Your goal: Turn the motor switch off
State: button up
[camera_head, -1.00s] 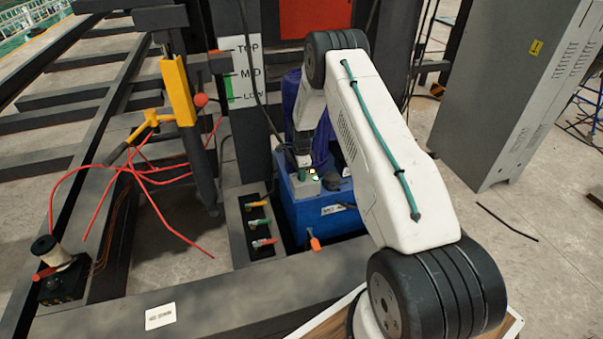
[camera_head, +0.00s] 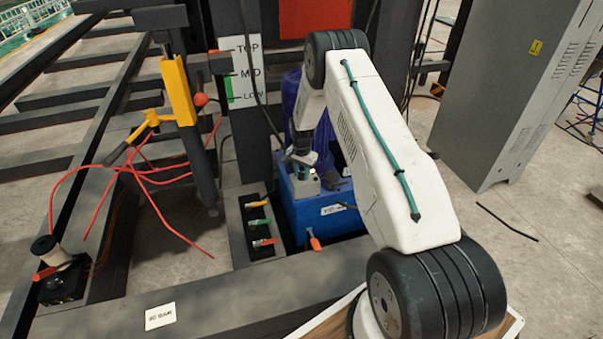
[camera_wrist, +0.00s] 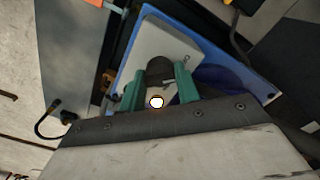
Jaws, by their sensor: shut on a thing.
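The motor switch is a dark knob (camera_wrist: 160,70) on a light grey box (camera_wrist: 172,48), seen in the wrist view. The box also shows in the head view (camera_head: 302,189), on top of a blue unit (camera_head: 318,215). My gripper (camera_wrist: 159,84) has its two green fingers on either side of the knob and is shut on it. A round white light (camera_wrist: 156,102) glows close to the knob. In the head view my gripper hides the knob, and I cannot read its setting.
Several coloured valve handles (camera_head: 258,222) stand on a black block left of the blue unit. A yellow lever post (camera_head: 178,90) and red hoses (camera_head: 150,180) are farther left. A grey cabinet (camera_head: 510,90) stands at the right.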

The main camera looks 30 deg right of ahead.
aim_at(302, 173)
jog(key=shift+n, duration=0.5)
jog(key=o, duration=1)
notch_tip(302, 173, up, 8)
jog(key=shift+f, duration=0.1)
dwell(0.4)
